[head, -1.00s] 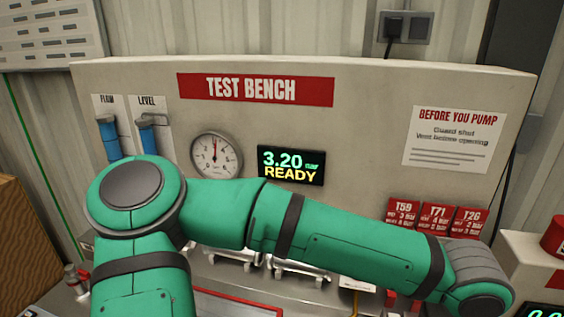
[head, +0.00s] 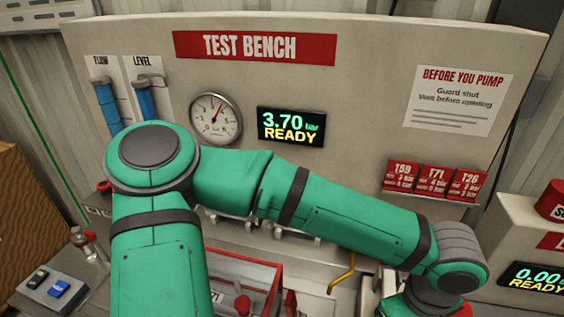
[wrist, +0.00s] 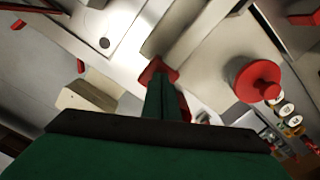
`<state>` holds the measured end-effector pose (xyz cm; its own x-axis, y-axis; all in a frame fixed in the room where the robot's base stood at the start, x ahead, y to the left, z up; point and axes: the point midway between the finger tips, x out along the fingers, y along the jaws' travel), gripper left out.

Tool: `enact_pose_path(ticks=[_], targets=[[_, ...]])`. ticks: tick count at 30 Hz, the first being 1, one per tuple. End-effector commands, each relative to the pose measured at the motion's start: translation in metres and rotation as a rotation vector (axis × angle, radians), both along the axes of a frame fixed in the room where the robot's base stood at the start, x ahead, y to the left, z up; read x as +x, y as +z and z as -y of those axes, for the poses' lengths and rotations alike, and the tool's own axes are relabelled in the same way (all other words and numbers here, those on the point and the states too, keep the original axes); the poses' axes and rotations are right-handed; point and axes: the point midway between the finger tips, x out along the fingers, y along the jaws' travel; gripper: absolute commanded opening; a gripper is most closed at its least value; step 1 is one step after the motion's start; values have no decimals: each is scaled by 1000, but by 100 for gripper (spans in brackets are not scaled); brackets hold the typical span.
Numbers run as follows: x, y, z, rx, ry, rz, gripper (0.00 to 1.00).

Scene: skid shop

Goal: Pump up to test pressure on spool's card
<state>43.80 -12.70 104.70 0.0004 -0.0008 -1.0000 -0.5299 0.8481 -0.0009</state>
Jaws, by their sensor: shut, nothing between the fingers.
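The test bench display (head: 291,127) reads 3.70 bar and READY in the head view. A round dial gauge (head: 216,118) is left of it, its needle just right of upright. Three red cards headed T59 (head: 400,175), T71 (head: 432,180) and T26 (head: 467,184) hang at the right; their small print is hard to read. In the wrist view my gripper (wrist: 163,90) is shut and empty, beside a red part at its tips; I cannot tell whether they touch. A red round knob (wrist: 257,81) is to its right. My arm hides much of the bench front in the head view.
A red-edged box (head: 243,268) stands on the bench below my arm. A black and a blue item lie on a small grey block (head: 52,290) at left. A second unit at right has a display (head: 538,276) reading 0.00 and READY. A notice (head: 458,100) hangs upper right.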

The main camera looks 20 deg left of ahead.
Motion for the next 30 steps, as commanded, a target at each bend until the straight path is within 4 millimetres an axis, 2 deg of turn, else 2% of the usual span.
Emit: enact_pose_path(ticks=[9,15,30], targets=[[1,-17,-1,2,2,1,0],[1,-16,-1,2,2,1,0],[1,15,-1,2,2,1,0]])
